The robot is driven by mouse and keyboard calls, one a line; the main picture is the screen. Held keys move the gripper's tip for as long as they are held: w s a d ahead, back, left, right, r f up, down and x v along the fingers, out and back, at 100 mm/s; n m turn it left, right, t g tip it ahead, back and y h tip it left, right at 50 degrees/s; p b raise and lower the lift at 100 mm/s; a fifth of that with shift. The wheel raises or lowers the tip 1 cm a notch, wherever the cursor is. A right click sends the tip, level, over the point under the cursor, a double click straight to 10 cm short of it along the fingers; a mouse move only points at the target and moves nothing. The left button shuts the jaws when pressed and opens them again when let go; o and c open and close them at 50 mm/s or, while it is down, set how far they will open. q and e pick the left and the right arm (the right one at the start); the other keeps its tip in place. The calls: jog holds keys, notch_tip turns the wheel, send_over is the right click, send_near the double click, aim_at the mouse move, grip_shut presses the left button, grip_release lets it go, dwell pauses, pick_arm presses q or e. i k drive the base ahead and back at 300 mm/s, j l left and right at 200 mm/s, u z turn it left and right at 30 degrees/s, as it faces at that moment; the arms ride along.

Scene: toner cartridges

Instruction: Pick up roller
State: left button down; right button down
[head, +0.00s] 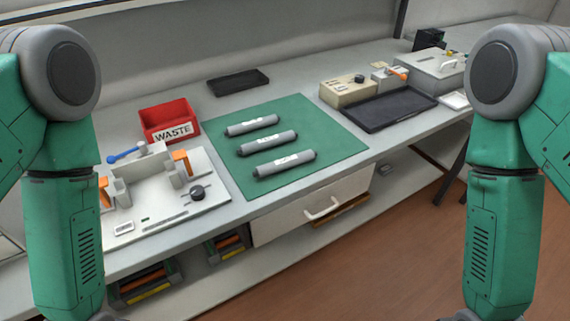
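Three grey rollers with black ends and white labels lie roughly parallel on a green mat (337,143) on the bench. The far roller (251,125) is nearest the waste bin, the middle roller (267,143) lies in front of it, and the near roller (285,163) is closest to the bench's front edge. My two green arms hang at the left and right sides of the view, apart from the rollers. Both of my grippers are below the frame and not visible.
A red WASTE bin (170,118) and a white fixture (155,200) with orange clamps stand left of the mat. A black tray (388,109) and a beige box (347,91) are at right. A small black tray (238,82) lies behind. A drawer (312,207) is below.

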aim_at(279, 165)
jog(key=i+l, duration=0.4)
jog(key=l, duration=0.25)
jog(key=i+l, duration=0.15)
jog(key=l, duration=0.15)
jog(key=i+l, duration=0.2)
jog(key=l, duration=0.15)
jog(key=u, duration=0.05)
